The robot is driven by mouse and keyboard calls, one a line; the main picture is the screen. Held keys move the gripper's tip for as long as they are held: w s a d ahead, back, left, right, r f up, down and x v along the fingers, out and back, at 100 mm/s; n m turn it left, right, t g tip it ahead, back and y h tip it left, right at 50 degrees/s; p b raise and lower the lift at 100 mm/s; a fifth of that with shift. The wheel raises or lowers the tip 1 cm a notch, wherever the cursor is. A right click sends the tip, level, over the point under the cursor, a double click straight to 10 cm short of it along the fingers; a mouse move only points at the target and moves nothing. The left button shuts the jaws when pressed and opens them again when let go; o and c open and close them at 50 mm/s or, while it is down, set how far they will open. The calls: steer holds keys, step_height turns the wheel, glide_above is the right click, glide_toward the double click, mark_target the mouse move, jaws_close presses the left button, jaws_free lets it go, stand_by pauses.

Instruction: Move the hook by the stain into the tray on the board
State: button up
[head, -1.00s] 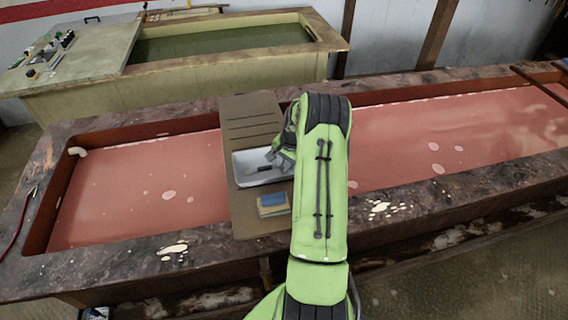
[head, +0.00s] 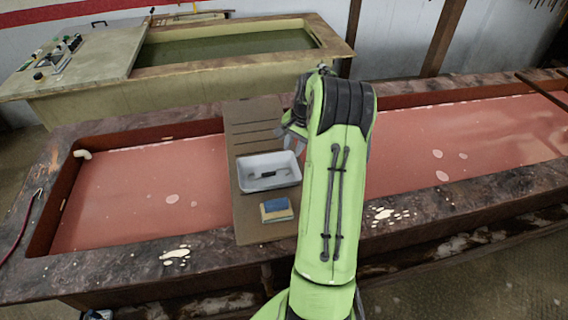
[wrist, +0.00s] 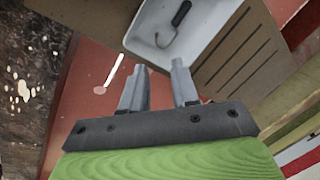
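A small hook (head: 268,174) with a dark handle lies inside the white tray (head: 270,187) on the brown board (head: 246,218). The wrist view shows its curved metal end (wrist: 163,40) and dark handle (wrist: 181,13) on the tray (wrist: 218,14) floor. My gripper (head: 287,131) is above the board, beyond and to the right of the tray, apart from the hook. In the wrist view its two fingers (wrist: 158,68) are spread with nothing between them. Pale stains (head: 176,254) mark the near rim, left of the board; others (head: 385,214) lie right of it.
The board spans a long trough (head: 140,195) of pinkish liquid. A blue and tan sponge (head: 276,210) lies on the board in front of the tray. A red cord-like thing (head: 22,224) with a metal end lies at the left rim. A second tank (head: 225,40) stands behind.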

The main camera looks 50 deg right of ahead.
steer(key=s+a+r+n+h, duration=0.1)
steer(key=a+r+n, duration=0.3)
steer(key=a+r, duration=0.5)
steer(key=s+a+r+n+h, duration=0.15)
steer(key=a+r+n, duration=0.35)
steer(key=a, duration=0.9)
steer(key=s+a+r+n+t+y, duration=0.1)
steer(key=s+a+n+t+y, duration=0.1)
steer(key=s+a+n, duration=0.4)
steer(key=s+a+t, duration=0.1)
steer(key=s+a, duration=0.4)
steer(key=s, duration=0.5)
steer(key=shift+a+n, duration=0.3)
steer(key=shift+n, duration=0.1)
steer(key=shift+s+f+b, duration=0.1)
steer(key=shift+f+b, duration=0.25)
